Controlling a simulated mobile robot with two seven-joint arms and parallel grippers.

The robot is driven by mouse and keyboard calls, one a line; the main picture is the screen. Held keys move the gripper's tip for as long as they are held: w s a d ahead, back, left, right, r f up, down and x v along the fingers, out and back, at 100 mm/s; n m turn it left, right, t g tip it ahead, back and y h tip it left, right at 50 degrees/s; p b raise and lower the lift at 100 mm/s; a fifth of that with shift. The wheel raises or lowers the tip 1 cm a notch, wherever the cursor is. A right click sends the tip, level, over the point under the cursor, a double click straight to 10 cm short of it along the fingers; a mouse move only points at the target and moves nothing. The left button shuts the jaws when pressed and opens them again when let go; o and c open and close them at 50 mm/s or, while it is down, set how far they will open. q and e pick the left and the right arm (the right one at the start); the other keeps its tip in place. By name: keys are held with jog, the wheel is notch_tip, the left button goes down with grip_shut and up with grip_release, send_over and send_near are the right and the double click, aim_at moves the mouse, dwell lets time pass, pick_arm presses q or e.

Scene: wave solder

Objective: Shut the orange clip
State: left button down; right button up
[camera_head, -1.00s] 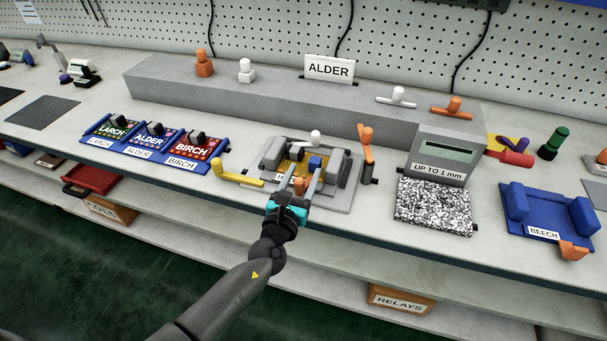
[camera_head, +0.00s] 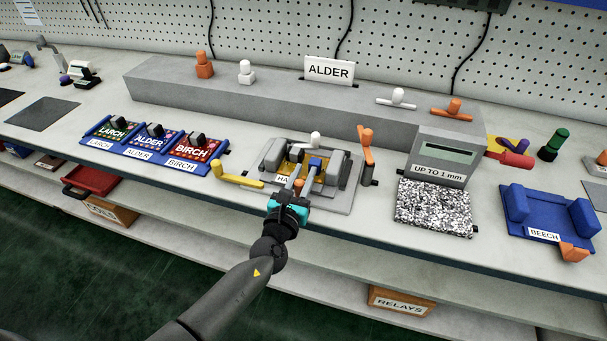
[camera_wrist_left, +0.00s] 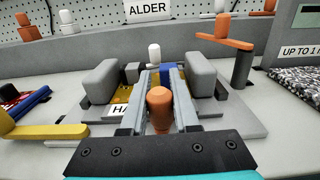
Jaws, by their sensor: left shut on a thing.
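The grey fixture (camera_head: 343,196) stands on the bench with a gold board (camera_wrist_left: 122,88) in it. My left gripper (camera_head: 303,161) reaches over its front edge, and its fingers also show in the wrist view (camera_wrist_left: 162,73). They are shut on an upright orange knob (camera_wrist_left: 160,108), which fills the gap between them. What the knob joins below is hidden. Another orange clip (camera_head: 366,143), on a dark post, stands at the fixture's right and points away from the board. A yellow clip (camera_head: 238,178) sticks out at the left. A white knob (camera_head: 315,137) stands at the back.
Blue trays with labelled boards (camera_head: 155,140) lie to the left. A gauge marked UP TO 1 mm (camera_head: 440,157) and a speckled pad (camera_head: 433,207) stand to the right. A grey ledge (camera_head: 290,101) runs behind. A blue BEECH holder (camera_head: 548,212) is at far right.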

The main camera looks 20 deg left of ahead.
dwell(0.3)
pick_arm(q)
jog(key=shift+d+n+y+p, duration=0.1)
jog(key=shift+n+y+p, duration=0.45)
jog(key=shift+n+y, duration=0.4)
jog(key=shift+s+n+g+y, duration=0.15)
jog(key=shift+n+y, duration=0.2)
jog(key=shift+y, duration=0.45)
jog(key=shift+n+g+y, duration=0.15)
jog(key=shift+n+y, duration=0.15)
jog(key=shift+y, duration=0.45)
jog(key=c, duration=0.7)
grip_release()
jog(key=shift+o, duration=0.2)
jog(key=p+v, duration=0.1)
jog(key=v, duration=1.4)
